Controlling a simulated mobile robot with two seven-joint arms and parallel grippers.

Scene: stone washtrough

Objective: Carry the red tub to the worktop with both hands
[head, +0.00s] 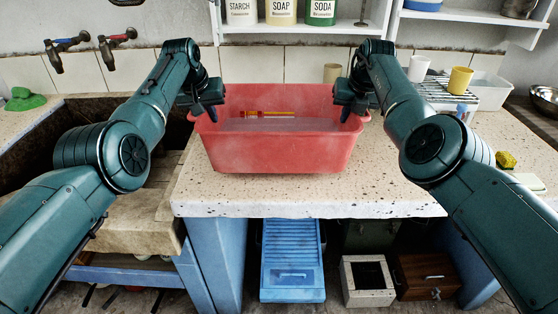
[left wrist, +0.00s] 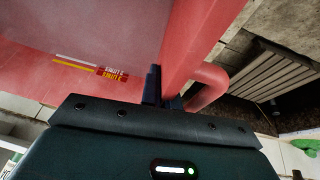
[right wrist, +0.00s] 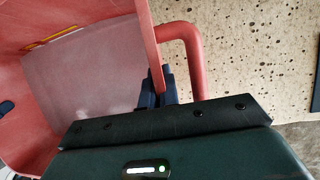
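The red tub (head: 280,151) is at the worktop (head: 300,195), over its speckled top and close above or on it; I cannot tell if its base touches. It looks level. My left gripper (head: 205,108) is at the tub's left end, and the left wrist view shows its fingers (left wrist: 160,90) closed on the tub's rim beside the loop handle (left wrist: 208,85). My right gripper (head: 350,108) is at the right end, its fingers (right wrist: 158,90) closed on the rim beside the other handle (right wrist: 190,45). Greyish contents and a red-and-yellow strip (head: 268,114) show inside the tub.
A yellow cup (head: 459,80) and a rack stand at the back right. A yellow sponge (head: 506,160) lies at the right. The stone trough (head: 85,130) is at the left. The worktop's front is clear.

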